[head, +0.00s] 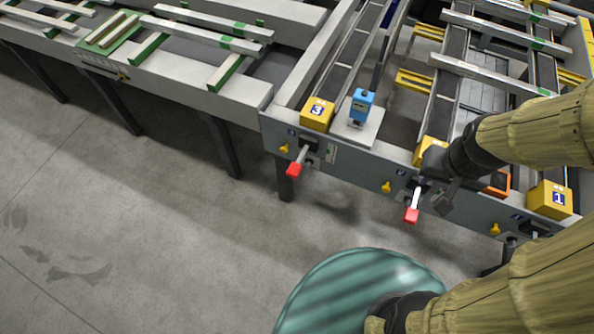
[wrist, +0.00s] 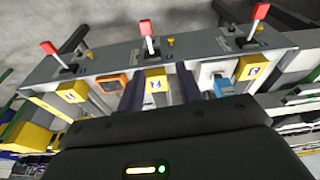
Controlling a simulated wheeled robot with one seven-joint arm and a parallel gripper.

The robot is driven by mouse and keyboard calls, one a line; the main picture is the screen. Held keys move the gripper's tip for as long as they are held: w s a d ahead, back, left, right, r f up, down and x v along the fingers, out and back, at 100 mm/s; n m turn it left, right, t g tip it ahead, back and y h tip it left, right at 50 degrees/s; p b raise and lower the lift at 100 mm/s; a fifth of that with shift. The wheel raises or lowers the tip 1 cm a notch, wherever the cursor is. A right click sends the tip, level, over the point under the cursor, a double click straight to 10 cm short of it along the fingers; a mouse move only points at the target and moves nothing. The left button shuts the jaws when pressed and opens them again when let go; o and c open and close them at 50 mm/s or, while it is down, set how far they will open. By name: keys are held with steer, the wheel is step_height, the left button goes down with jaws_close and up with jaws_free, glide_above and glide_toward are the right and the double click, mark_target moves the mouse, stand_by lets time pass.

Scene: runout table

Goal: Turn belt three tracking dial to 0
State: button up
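The yellow box marked 3 (head: 317,113) stands on the left end of the grey machine front. Below it on the front panel are a small yellow knob (head: 284,148) and a red-handled lever (head: 295,166). The knob's pointing direction and scale are too small to read. In the wrist view, belt three's knob (wrist: 259,28) is at upper right, beside its lever (wrist: 261,11). My gripper (head: 443,200) is over the belt two station, right of and apart from the belt three knob. Its two dark fingers (wrist: 160,92) are spread with nothing between them.
A blue device (head: 362,104) stands on a pale plate beside box 3. Another red-handled lever (head: 412,214) and yellow knob (head: 386,186) are at belt two. Box 1 (head: 549,199) is at right. The floor (head: 150,230) before the machine's left part is clear.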

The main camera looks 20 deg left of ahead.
steer(key=w+a+f+m+t+b, duration=0.2)
steer(key=w+a+f+b, duration=0.2)
steer(key=a+f+b, duration=0.6)
steer(key=w+a+f+m+t+y+b, duration=0.1)
steer(key=w+a+f+m+t+b, duration=0.3)
steer(key=f+b, duration=0.95)
steer(key=w+a+f+n+t+b, duration=0.1)
steer(key=w+a+f+b, duration=0.4)
steer(key=a+f+b, duration=0.7)
steer(key=s+a+f+m+t+h+b, duration=0.1)
steer(key=a+f+t, duration=0.1)
steer(key=f, duration=0.3)
steer(key=s+a+f+m+t+b, duration=0.1)
steer(key=s+a+f+t+b, duration=0.15)
steer(key=f, duration=0.25)
steer(key=s+a+f+m+t+h+b, duration=0.1)
steer(key=s+a+m+t, duration=0.1)
steer(key=s+a+t, duration=0.2)
steer(key=s, duration=0.3)
steer(key=shift+a+f+h, duration=0.15)
steer(key=shift+f+h, duration=0.15)
steer(key=shift+f, duration=0.05)
